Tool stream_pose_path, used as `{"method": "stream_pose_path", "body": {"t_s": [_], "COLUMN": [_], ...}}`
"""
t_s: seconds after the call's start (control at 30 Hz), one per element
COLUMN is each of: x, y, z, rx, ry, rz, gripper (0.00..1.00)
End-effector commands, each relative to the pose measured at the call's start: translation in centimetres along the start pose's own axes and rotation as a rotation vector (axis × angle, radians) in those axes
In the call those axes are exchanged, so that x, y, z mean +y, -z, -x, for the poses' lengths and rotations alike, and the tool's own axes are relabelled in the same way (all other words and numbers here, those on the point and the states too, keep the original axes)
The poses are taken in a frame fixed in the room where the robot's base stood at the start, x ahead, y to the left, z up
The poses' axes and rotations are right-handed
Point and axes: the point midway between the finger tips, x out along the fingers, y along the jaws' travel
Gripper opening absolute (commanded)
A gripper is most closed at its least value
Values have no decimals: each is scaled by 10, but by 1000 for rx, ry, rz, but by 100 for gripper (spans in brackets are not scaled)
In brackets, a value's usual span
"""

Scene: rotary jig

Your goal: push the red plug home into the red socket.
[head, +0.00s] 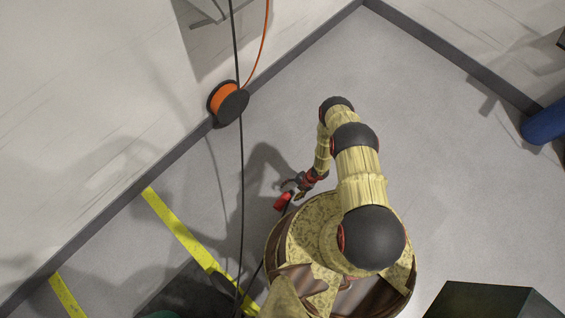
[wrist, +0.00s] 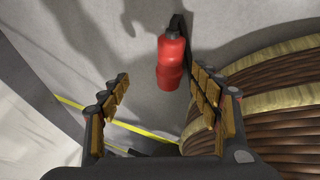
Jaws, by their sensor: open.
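I cannot make out a red socket in either view.
A black cable (head: 241,170) runs down the head view, left of my gripper. An orange and black reel (head: 228,103) is by the wall. Yellow stripes (head: 180,228) mark the grey floor. A dark box (head: 480,300) is at the lower right, a blue object (head: 545,124) at the right edge.

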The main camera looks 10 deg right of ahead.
Motion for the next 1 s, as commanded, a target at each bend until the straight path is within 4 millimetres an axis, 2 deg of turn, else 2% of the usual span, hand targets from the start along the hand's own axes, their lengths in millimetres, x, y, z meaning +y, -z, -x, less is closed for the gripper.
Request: {"method": "stream_pose_path", "body": {"t_s": [0.1,0.2,0.53,0.8,1.0], "x": [-16,-20,-20,-20,-18], "y": [8,9,10,11,10], "z": [-15,-25,-54,-91,-93], "rx": [2,3,4,4,3], "ry": [9,11,11,11,10], "rz": [-54,-66,-64,-63,-63], "gripper": [63,63,63,63,63]}}
